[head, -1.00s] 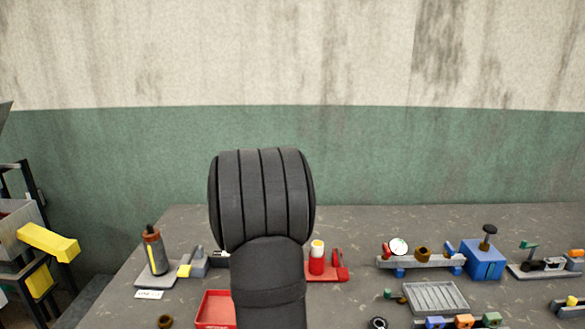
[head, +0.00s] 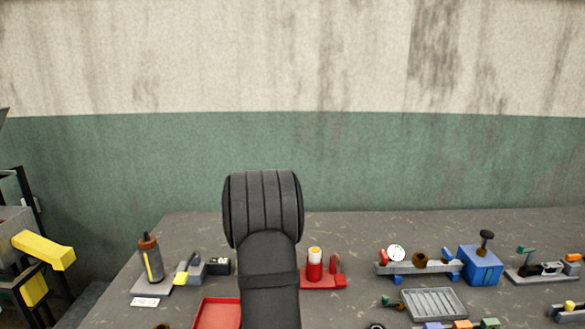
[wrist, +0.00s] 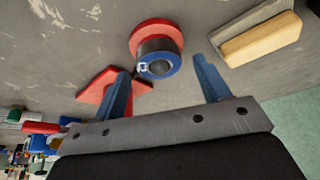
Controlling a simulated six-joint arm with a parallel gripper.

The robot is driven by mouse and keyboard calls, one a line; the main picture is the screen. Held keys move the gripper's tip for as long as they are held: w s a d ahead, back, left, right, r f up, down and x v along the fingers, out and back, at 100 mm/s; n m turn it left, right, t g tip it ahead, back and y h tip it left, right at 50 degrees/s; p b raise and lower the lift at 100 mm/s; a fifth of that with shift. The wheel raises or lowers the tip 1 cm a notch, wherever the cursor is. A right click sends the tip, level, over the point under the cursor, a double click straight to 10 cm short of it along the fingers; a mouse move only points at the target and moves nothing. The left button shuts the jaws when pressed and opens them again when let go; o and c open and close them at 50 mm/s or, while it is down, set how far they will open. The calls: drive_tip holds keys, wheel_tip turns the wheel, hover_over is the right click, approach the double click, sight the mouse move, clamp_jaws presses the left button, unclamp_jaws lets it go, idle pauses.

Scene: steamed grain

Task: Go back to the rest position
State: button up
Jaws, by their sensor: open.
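In the wrist view my gripper (wrist: 161,68) has its two blue fingers spread apart, with nothing held between them. A round part with a red base, dark body and blue ring (wrist: 158,65) shows between and past the fingertips; I cannot tell how far off it is. In the head view my dark arm (head: 262,215) rises in the middle of the picture, and my gripper is hidden there.
The grey table carries a red tray (head: 218,314), a dark bottle with an orange-brown top (head: 151,262), a red holder with a white-topped cylinder (head: 314,266), a blue box (head: 481,266) and a ribbed grey tray (head: 433,303). A wooden-faced block (wrist: 262,36) shows in the wrist view.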

drive_tip(key=v, duration=1.8)
drive_tip(key=x, duration=1.7)
drive_tip(key=shift+f, duration=0.2)
drive_tip(key=shift+w+d+f, duration=0.15)
drive_tip(key=shift+w, duration=0.1)
drive_tip(key=shift+s+r, duration=0.1)
drive_tip(key=shift+r, duration=2.6)
